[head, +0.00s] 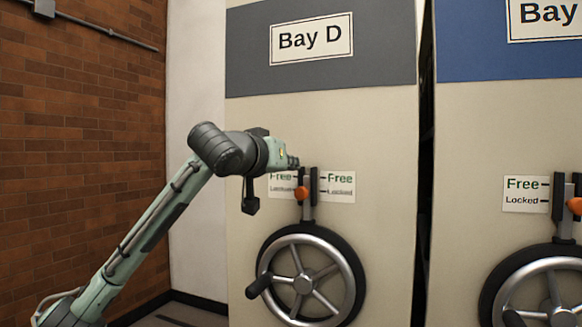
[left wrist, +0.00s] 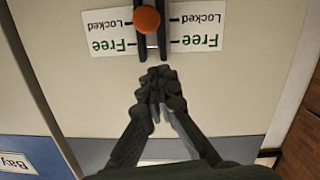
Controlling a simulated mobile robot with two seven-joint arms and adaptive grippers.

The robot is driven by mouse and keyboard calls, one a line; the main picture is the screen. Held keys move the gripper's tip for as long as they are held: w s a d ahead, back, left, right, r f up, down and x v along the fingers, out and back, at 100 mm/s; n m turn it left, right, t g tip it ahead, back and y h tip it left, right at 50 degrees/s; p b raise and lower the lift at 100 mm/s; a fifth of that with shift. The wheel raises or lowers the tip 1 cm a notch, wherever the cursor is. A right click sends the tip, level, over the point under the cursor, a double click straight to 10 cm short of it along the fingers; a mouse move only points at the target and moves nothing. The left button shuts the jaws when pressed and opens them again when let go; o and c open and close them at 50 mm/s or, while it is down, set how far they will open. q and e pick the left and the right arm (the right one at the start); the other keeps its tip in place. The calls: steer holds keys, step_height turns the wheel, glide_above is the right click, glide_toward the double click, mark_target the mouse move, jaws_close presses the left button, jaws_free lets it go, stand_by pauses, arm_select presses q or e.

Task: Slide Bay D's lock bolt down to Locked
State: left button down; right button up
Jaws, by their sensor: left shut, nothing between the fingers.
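Bay D's lock bolt has an orange knob (head: 301,193) in a dark vertical guide above the handwheel (head: 312,277). The knob sits level with the "Locked" marks, below the "Free" marks on the white label (head: 338,186). In the left wrist view, which is upside down, the knob (left wrist: 146,19) also lines up with the "Locked" ticks. My left gripper (head: 293,162) is shut and empty, its fingertips at the top end of the guide, above the knob and apart from it. The fingers (left wrist: 160,78) show shut in the wrist view. My right gripper is out of view.
The Bay D sign (head: 311,39) is on the grey band above. A neighbouring bay with a blue band (head: 505,45) stands right, with its own orange knob (head: 575,206) and wheel (head: 540,290). A brick wall (head: 80,130) is at left. A dark gap separates the bays.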

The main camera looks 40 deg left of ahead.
arm_select(q)
steer(key=b+v, duration=0.1)
steer(key=v, duration=0.9)
steer(key=shift+b, duration=0.4)
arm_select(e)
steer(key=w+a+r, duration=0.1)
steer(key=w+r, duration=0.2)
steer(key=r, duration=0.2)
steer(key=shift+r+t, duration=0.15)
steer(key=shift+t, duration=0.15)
arm_select(q)
steer(key=shift+s, duration=0.1)
